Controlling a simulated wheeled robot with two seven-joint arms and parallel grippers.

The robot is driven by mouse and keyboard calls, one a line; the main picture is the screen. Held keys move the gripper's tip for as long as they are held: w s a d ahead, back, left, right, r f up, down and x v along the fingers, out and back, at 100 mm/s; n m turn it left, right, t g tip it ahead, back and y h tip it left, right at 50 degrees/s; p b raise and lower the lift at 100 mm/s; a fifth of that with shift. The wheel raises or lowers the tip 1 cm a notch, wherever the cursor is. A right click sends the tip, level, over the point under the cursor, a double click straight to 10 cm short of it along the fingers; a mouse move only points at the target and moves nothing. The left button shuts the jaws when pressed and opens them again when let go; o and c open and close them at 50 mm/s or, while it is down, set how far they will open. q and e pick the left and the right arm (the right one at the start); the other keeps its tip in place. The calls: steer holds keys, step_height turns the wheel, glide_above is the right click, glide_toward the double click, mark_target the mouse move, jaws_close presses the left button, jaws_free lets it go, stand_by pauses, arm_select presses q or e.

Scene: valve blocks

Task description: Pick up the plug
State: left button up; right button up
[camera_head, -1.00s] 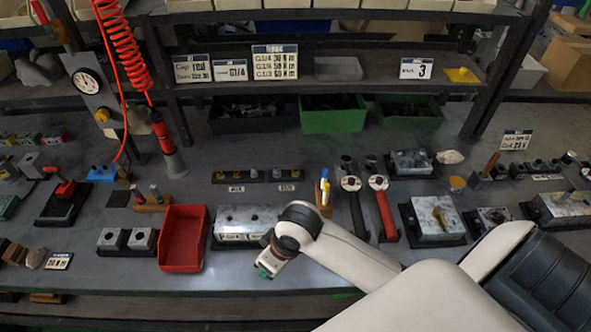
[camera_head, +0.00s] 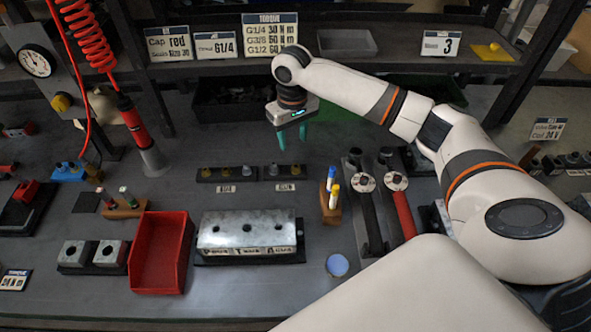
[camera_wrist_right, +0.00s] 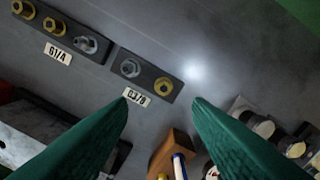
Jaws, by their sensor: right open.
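Plugs stand in two dark strips on the bench. In the head view the left strip (camera_head: 227,179) and right strip (camera_head: 285,177) lie behind the metal valve block (camera_head: 246,229). In the right wrist view the left strip, labelled G1/4, holds two brass plugs and a steel plug (camera_wrist_right: 85,44). The right strip, whose label seems to read G3/8, holds a steel plug (camera_wrist_right: 130,68) and a brass plug (camera_wrist_right: 163,86). My right gripper (camera_head: 292,139) is open and empty, above and behind the strips. Its green fingers show in the wrist view (camera_wrist_right: 161,102). My left gripper is out of view.
A wooden holder (camera_head: 331,212) with blue and yellow pens stands right of the block. A red bin (camera_head: 160,252) is left of it. Two wrenches (camera_head: 402,208) lie farther right. Shelf signs (camera_head: 270,36) and dark and green bins are behind my gripper.

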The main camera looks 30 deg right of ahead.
glide_above(296, 167)
steer(key=f, duration=0.4)
steer(key=shift+w+a+f, duration=0.1)
steer(key=shift+w+f, duration=0.3)
steer(key=shift+s+d+f+p, duration=0.1)
steer(key=shift+s+f+p, duration=0.1)
steer(key=shift+f, duration=0.65)
steer(key=shift+s+d+f+p, duration=0.1)
steer(key=shift+f+p, duration=0.15)
steer(key=shift+f, duration=0.65)
steer(key=shift+s+f+p, duration=0.1)
steer(key=shift+f+p, duration=0.1)
steer(key=shift+f, duration=0.65)
jaws_close()
